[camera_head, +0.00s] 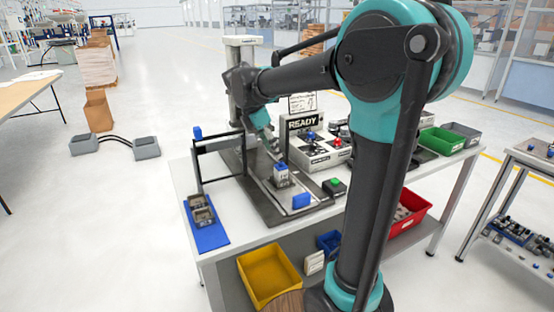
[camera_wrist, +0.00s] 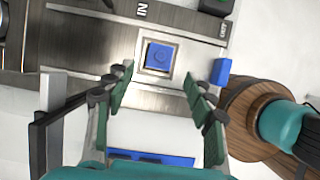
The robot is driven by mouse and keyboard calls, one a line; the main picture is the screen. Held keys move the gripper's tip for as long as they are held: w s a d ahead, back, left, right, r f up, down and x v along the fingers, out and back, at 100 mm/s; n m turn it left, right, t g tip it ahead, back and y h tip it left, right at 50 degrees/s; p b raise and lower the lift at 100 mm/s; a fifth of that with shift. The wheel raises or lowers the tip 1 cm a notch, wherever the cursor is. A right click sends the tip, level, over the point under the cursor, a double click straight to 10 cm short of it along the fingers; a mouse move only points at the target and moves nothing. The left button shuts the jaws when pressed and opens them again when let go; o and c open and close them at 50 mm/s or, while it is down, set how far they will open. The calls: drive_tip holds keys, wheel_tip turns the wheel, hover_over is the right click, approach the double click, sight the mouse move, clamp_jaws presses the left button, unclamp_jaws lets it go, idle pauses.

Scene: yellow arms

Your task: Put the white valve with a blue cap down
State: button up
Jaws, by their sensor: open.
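The white valve with a blue cap (camera_head: 282,174) stands upright on the dark metal plate (camera_head: 262,203) of the workbench. In the wrist view its square blue cap (camera_wrist: 160,57) shows from above, with a pale square rim around it. My gripper (camera_head: 273,148) is above and behind the valve in the head view. In the wrist view my gripper (camera_wrist: 158,76) is open, with its green fingers spread on either side, below the cap in the picture. The fingers appear apart from the valve.
A box with a READY sign (camera_head: 302,123) and a green button (camera_head: 335,183) are to the right. A yellow bin (camera_head: 268,275) sits below.

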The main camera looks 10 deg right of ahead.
drive_tip(key=shift+v, duration=1.45)
drive_tip(key=shift+c, duration=0.4)
